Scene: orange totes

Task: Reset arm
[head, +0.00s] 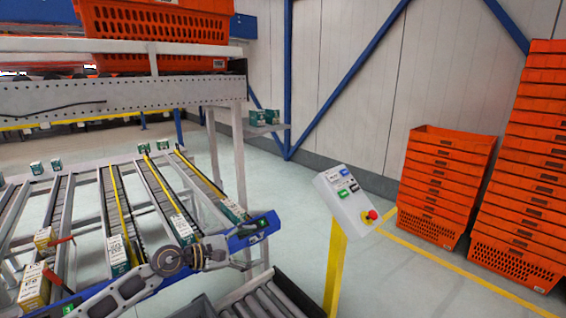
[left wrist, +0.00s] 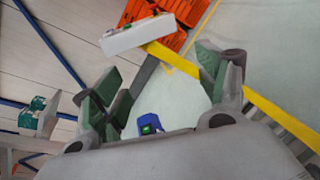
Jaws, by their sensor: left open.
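My left arm reaches in from the bottom left of the head view, and its grey left gripper (head: 238,262) is over the front end of the sloped roller racks. In the left wrist view my left gripper (left wrist: 155,78) has its two green-grey fingers spread wide, with nothing between them but floor and background. My right gripper is in neither view.
A control box (head: 346,199) with a red button stands on a yellow post right of the gripper. A blue rack end bar (head: 250,234) lies close by. Orange tote stacks (head: 445,180) stand at right. Boxes (head: 118,250) sit on the racks.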

